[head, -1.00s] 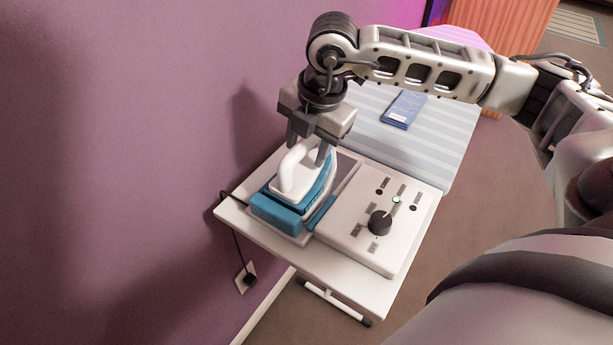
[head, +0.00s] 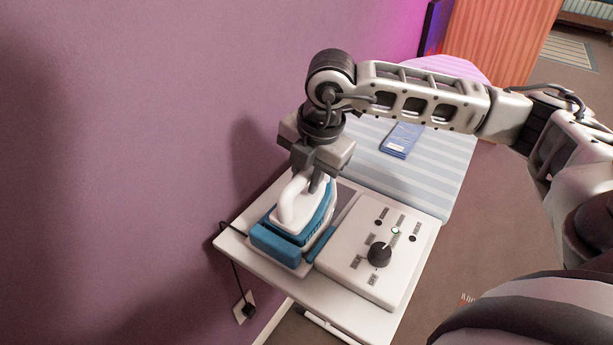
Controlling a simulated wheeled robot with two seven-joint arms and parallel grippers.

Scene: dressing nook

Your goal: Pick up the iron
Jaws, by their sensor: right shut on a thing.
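The iron (head: 292,222) is blue and white and sits on its rest at the left side of a small white stand. Its white handle arches on top. My right gripper (head: 311,183) comes down from above and is shut on the iron's handle, near its far end. The fingers partly hide the handle there. I cannot tell any gap between the iron and the rest below it. My left gripper is not in view.
A white control box (head: 378,246) with a black knob (head: 379,254) stands right of the iron. Behind is a striped ironing board (head: 445,165) with a folded blue cloth (head: 402,140). The purple wall (head: 130,150) is close on the left, with a cord running to a socket (head: 244,307).

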